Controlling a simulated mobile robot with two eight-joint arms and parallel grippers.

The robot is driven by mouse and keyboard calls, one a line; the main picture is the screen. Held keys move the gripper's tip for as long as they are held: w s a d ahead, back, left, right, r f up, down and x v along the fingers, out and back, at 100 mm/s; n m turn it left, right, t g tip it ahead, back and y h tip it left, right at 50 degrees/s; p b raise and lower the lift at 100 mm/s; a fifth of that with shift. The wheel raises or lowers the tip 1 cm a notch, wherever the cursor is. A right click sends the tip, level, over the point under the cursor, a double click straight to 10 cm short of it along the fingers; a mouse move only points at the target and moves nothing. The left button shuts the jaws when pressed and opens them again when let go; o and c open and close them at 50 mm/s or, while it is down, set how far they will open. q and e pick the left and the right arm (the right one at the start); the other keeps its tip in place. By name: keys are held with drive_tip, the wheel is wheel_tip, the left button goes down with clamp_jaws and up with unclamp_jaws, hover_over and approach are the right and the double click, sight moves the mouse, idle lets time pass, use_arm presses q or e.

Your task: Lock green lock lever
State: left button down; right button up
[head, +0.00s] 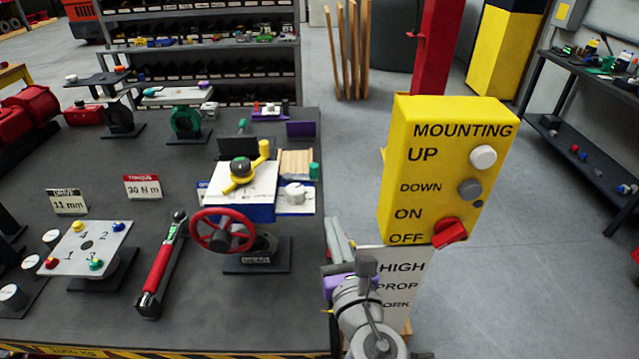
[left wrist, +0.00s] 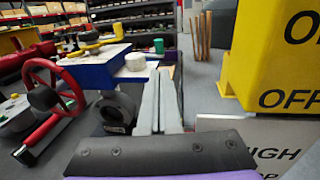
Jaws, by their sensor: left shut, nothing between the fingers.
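The valve actuator has a red handwheel (head: 222,231), a blue and white body and a yellow lever (head: 243,172) on top. A small green upright piece (head: 314,170) stands at its right end, beside a white round knob (head: 295,193). The green piece also shows in the left wrist view (left wrist: 158,46), just behind the white knob (left wrist: 136,61). I cannot tell if it is locked. My left gripper (head: 335,225) is shut and empty, right of the actuator at the table's edge. Its fingers (left wrist: 157,85) point forward toward the green piece, apart from it. My right gripper is not in view.
A yellow control box (head: 445,170) with knobs and a red switch stands close at the right, above a white sign (head: 395,275). The table holds a torque wrench (head: 162,265) and a plate with coloured knobs (head: 87,248). Open floor (head: 540,250) lies at the far right.

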sight(315, 173)
use_arm(q)
drive_tip(key=shift+a, duration=0.15)
drive_tip(key=w, duration=0.4)
drive_tip(key=w+a+p, duration=0.1)
drive_tip(key=w, duration=0.4)
drive_tip(key=w+a, duration=0.1)
drive_tip(key=w, duration=0.3)
drive_tip(key=shift+w+a+p, duration=0.15)
drive_tip(key=shift+w+p, duration=0.15)
drive_tip(key=shift+w, duration=0.1)
drive_tip(key=shift+w+d, duration=0.25)
drive_tip(key=shift+w, duration=0.1)
drive_tip(key=shift+w+d, duration=0.2)
drive_tip(key=shift+w, duration=1.3)
drive_tip(key=shift+w+d, duration=0.15)
drive_tip(key=shift+w, duration=1.3)
